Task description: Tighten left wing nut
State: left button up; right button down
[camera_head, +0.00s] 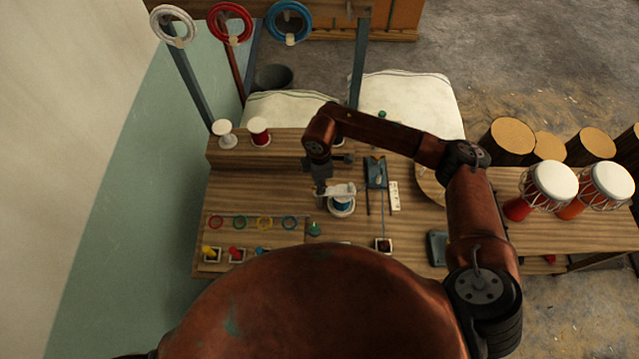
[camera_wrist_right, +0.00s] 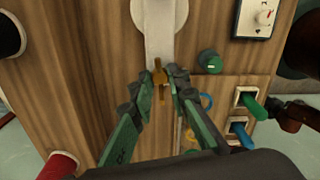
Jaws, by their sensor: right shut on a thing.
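A brass-coloured wing nut (camera_wrist_right: 160,73) sits at the end of a white bar (camera_wrist_right: 159,38) in the right wrist view. My right gripper (camera_wrist_right: 161,88) has its green fingers closed on it, one on each side. The wing nut is too small to make out there. No second wing nut can be made out. My left gripper is not in view.
A green knob (camera_head: 314,229) is close by on the bench (camera_head: 255,190). Coloured rings and switches line its front left. White and red spools (camera_head: 259,132) stand on the raised back shelf. A blue-grey fixture (camera_head: 376,173) stands to the right, with drums (camera_head: 548,185) farther right.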

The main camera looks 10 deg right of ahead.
dwell(0.3)
jog(key=c, duration=1.8)
grip_release()
jog(key=shift+c, duration=0.2)
notch_tip(320, 180, up, 12)
